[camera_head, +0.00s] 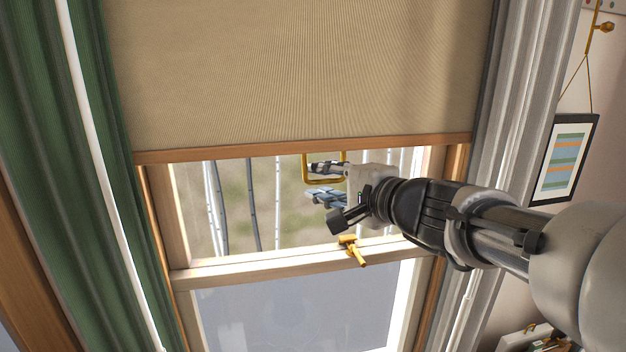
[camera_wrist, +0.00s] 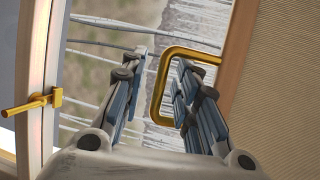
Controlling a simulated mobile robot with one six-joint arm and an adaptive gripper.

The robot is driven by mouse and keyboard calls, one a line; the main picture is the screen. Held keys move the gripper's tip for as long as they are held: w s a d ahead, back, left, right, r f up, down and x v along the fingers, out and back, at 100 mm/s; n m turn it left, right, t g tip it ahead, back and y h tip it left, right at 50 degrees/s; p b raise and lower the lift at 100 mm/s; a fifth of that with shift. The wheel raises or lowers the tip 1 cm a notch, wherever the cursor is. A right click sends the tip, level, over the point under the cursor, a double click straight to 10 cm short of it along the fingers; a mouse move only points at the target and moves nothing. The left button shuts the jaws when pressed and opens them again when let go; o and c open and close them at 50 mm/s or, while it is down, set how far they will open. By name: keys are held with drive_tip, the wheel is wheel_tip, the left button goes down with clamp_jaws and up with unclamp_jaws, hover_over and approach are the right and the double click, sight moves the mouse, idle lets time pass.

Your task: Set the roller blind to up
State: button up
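The tan roller blind (camera_head: 300,75) hangs part way down the window, and its wooden bottom bar (camera_head: 230,153) lies across the upper part of the glass. The blind also shows at the right of the wrist view (camera_wrist: 285,90). A brass loop handle (camera_head: 305,170) hangs from the bar; it also shows in the wrist view (camera_wrist: 158,88). My gripper (camera_head: 322,183) is at the handle with its fingers apart. In the wrist view, the handle's lower side is between the open fingers (camera_wrist: 155,90), and the right finger overlaps the loop opening. I cannot tell whether either finger touches it.
A brass window latch (camera_head: 352,250) sticks out from the sash rail (camera_head: 240,268) below my gripper. A green curtain (camera_head: 40,120) hangs at the left and a grey curtain (camera_head: 530,90) at the right. A framed picture (camera_head: 564,160) hangs on the right wall.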

drive_tip(key=shift+c, duration=0.5)
clamp_jaws()
